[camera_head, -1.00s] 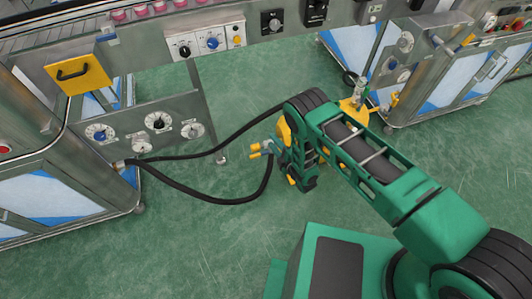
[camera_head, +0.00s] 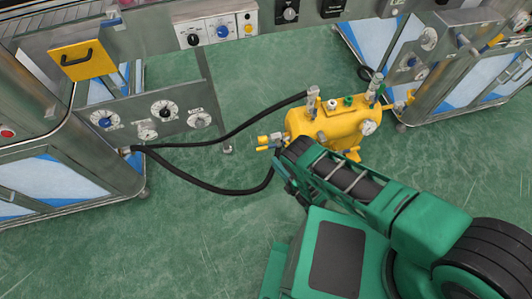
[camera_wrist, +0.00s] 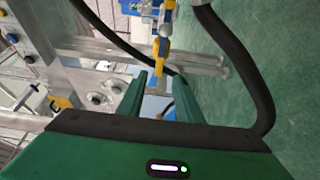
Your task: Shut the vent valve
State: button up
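A yellow tank (camera_head: 335,122) stands on the green floor in the head view, with several fittings on top. A valve with yellow handle parts (camera_head: 268,141) sticks out of its left end. A yellow and grey valve fitting (camera_wrist: 161,45) also shows ahead of my gripper in the wrist view. I cannot tell which fitting is the vent valve or whether it is open. My gripper (camera_wrist: 161,78) has its two green fingers apart with nothing gripped between them. The fitting lies beyond the fingertips, apart from them. In the head view my arm mostly hides the gripper, beside the tank's left end.
Black hoses (camera_head: 212,188) run from the left cabinet (camera_head: 60,190) to the tank. Another dark hose (camera_wrist: 245,65) curves close to the right finger in the wrist view. A dial panel (camera_head: 160,115) stands at left. Open floor (camera_head: 170,245) lies at the front left.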

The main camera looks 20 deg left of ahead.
aim_at(263, 150)
jog(key=x, duration=0.8)
jog(key=shift+w+a, duration=0.1)
grip_shut()
